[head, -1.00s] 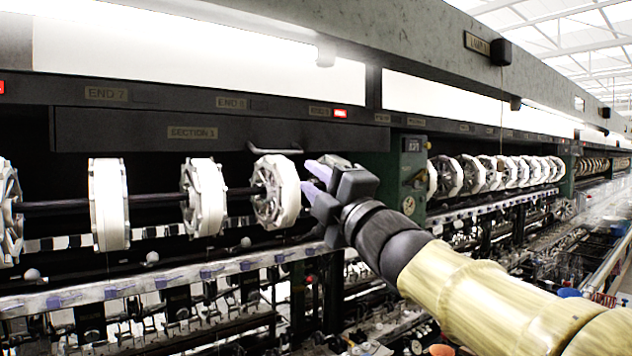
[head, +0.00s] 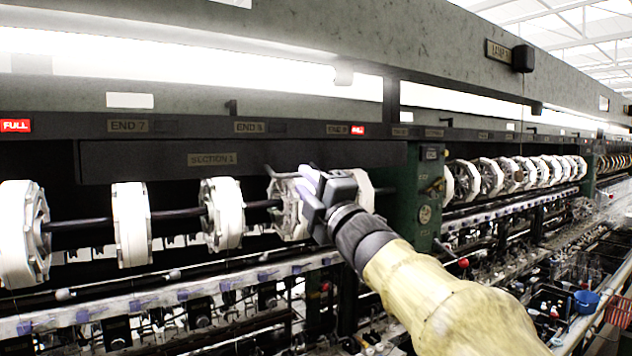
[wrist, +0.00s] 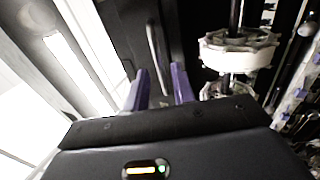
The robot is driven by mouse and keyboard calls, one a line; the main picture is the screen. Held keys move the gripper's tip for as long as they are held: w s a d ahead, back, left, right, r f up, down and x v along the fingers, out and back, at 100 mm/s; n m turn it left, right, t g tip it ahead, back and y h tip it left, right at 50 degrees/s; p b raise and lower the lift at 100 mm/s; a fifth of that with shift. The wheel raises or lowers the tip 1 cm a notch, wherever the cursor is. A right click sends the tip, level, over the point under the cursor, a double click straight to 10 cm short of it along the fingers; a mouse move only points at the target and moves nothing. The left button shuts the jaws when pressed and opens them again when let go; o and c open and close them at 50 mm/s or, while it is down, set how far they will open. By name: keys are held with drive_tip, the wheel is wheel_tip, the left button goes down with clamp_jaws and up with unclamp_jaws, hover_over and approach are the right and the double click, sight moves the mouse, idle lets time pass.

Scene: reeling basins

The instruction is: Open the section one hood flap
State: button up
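The section one hood flap (head: 130,162) is a long dark panel with a "SECTION 1" plate, hanging upright under the label rail. In the head view its handle is largely hidden by my gripper (head: 311,187) at the flap's lower right. The wrist view shows a grey bar handle (wrist: 153,42) on the dark flap (wrist: 128,28). My gripper (wrist: 160,72) has its two purple fingers apart, with the handle's near end lined up between the fingertips. Contact cannot be told. Nothing is held.
White reels (head: 130,222) on a dark shaft run below the flap; the rightmost is partly behind my gripper. One reel (wrist: 238,52) is close right of the fingers in the wrist view. A green post (head: 425,195) stands right of the flap. A lit "FULL" sign (head: 16,126) is at left.

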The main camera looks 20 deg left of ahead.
sight(300, 175)
drive_tip(key=shift+p+x, duration=0.85)
drive_tip(key=shift+x, duration=1)
drive_tip(key=shift+c, duration=0.3)
clamp_jaws()
drive_tip(key=shift+d, duration=0.1)
drive_tip(key=shift+s+d+r, duration=0.6)
drive_tip(key=shift+d+r, duration=0.05)
drive_tip(key=shift+r, duration=0.05)
